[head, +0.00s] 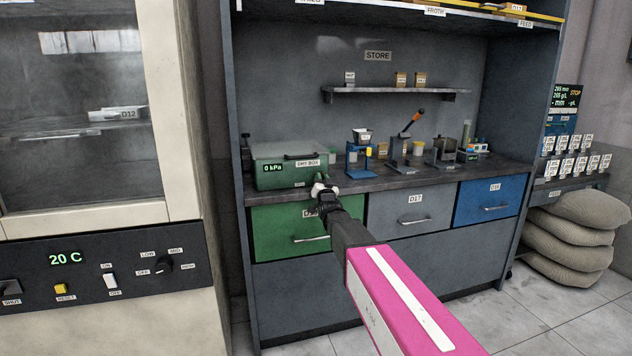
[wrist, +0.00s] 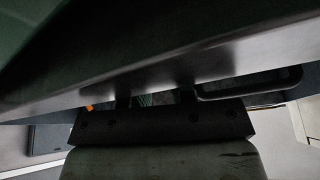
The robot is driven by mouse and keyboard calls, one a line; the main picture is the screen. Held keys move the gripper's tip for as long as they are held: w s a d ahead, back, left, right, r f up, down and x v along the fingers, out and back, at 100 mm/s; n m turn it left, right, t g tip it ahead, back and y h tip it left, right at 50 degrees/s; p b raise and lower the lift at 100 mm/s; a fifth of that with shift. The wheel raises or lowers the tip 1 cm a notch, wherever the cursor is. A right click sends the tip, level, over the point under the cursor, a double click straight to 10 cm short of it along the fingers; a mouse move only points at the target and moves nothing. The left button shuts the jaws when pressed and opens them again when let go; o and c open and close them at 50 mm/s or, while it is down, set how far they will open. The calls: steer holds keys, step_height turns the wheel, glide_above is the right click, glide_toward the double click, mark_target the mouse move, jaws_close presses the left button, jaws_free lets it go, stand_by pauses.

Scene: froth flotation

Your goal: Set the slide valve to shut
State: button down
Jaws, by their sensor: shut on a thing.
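The green dry box (head: 290,172) stands on the counter at the left, with a 0 kPa readout on its front. My gripper (head: 321,188) is at its lower front right corner, by the counter's front edge. It is shut on a small part there, which I take for the slide valve; the fingers and arm hide most of it, and its setting cannot be read. In the wrist view my gripper's fingers (wrist: 155,99) reach under a dark overhanging edge, and what lies between them is too dark to make out.
A green drawer (head: 285,232), a grey drawer (head: 410,212) and a blue drawer (head: 490,200) sit below the counter. A blue stand (head: 361,160) and other small apparatus stand right of the dry box. A cabinet (head: 165,120) rises at the left. Sacks (head: 575,240) lie at the right.

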steer(key=shift+d, duration=0.15)
steer(key=c, duration=0.9)
jaws_free()
steer(key=shift+c, duration=0.2)
steer(key=v, duration=1)
steer(key=shift+s+f, duration=0.2)
steer(key=shift+s, duration=0.15)
steer(key=shift+d, duration=0.1)
